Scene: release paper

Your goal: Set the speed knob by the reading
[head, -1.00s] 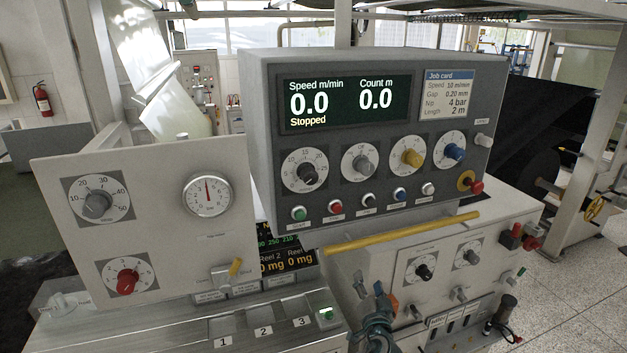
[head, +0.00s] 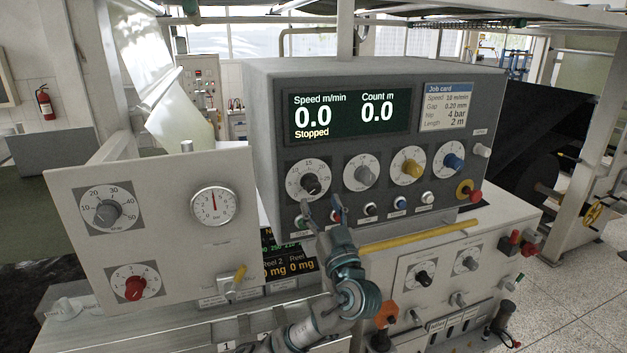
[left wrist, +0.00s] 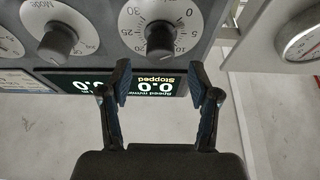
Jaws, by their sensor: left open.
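The black speed knob (head: 311,184) sits on a white dial on the grey console, below the display. The display (head: 348,112) reads speed 0.0 m/min, count 0.0 m, "Stopped". The job card (head: 446,106) lists speed 10 m/min, gap 0.20 mm, nip 4 bar, length 2 m. My left gripper (head: 322,207) is open and empty, just below and in front of the speed knob. In the left wrist view, which shows the console upside down, the knob (left wrist: 160,38) lies beyond and between the open fingertips (left wrist: 160,72), apart from them. My right gripper is out of view.
Grey (head: 363,175), yellow (head: 410,168) and blue (head: 453,162) knobs stand right of the speed knob. Push buttons line up below, partly behind my fingers. A white panel (head: 160,262) with a gauge (head: 214,206) stands left. A yellow bar (head: 415,236) runs below the console.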

